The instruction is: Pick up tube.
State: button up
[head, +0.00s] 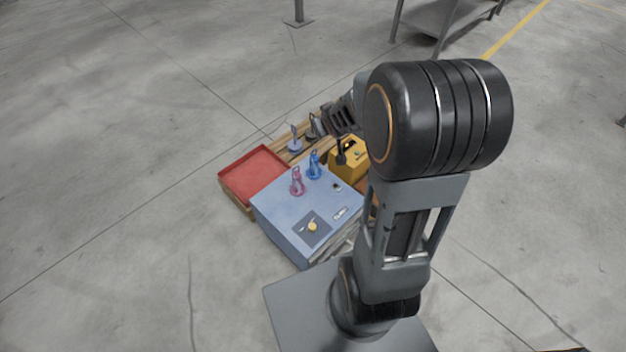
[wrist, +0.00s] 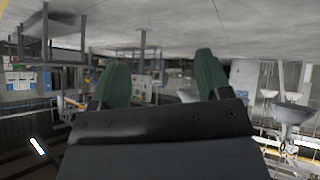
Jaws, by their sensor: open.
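I cannot make out a thing that is clearly the tube in either view. Small upright pieces stand among the boxes in the head view: a pink one (head: 297,181) and a blue one (head: 314,164) on a blue box (head: 283,207), and a lavender one (head: 295,143) behind them. My gripper (wrist: 160,82) is open and empty in the wrist view, with its two green fingers apart. In the head view its dark end shows left of my arm's big joint, in front of or above the far boxes; its fingertips are too small to tell.
A red tray (head: 240,188) stands left of the blue box, and a yellow box (head: 346,160) stands right of it, partly behind my arm. A metal table (head: 445,18) is at the back. The grey floor (head: 110,150) on the left is clear.

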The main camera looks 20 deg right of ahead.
jog(key=w+d+f+t+y+b, duration=0.1)
jog(key=w+d+f+b, duration=0.15)
jog(key=f, duration=0.45)
jog(key=w+d+f+t+b, duration=0.1)
jog(key=w+f+b, duration=0.15)
jog(key=f, duration=0.55)
jog(key=n+t+y+b, duration=0.1)
jog(key=t+y+b, duration=0.15)
jog(key=b, duration=0.55)
send_near(316, 161)
jog(key=shift+n+y, duration=0.3)
jog(key=shift+y, duration=0.25)
jog(key=x, duration=0.2)
jog(key=b+x, duration=0.1)
jog(key=x, duration=0.2)
jog(key=d+b+x, duration=0.1)
jog(key=x, duration=0.1)
jog(key=shift+w, duration=0.3)
jog(key=shift+w+a+f, duration=0.1)
jog(key=shift+w+f, duration=0.05)
jog(key=shift+w, duration=0.35)
jog(key=b+x, duration=0.3)
jog(key=x, duration=0.1)
jog(key=shift+f, duration=0.3)
jog(key=shift+w+a, duration=0.1)
jog(key=shift+w, duration=0.4)
jog(key=shift+c, duration=0.3)
jog(key=c, duration=1.1)
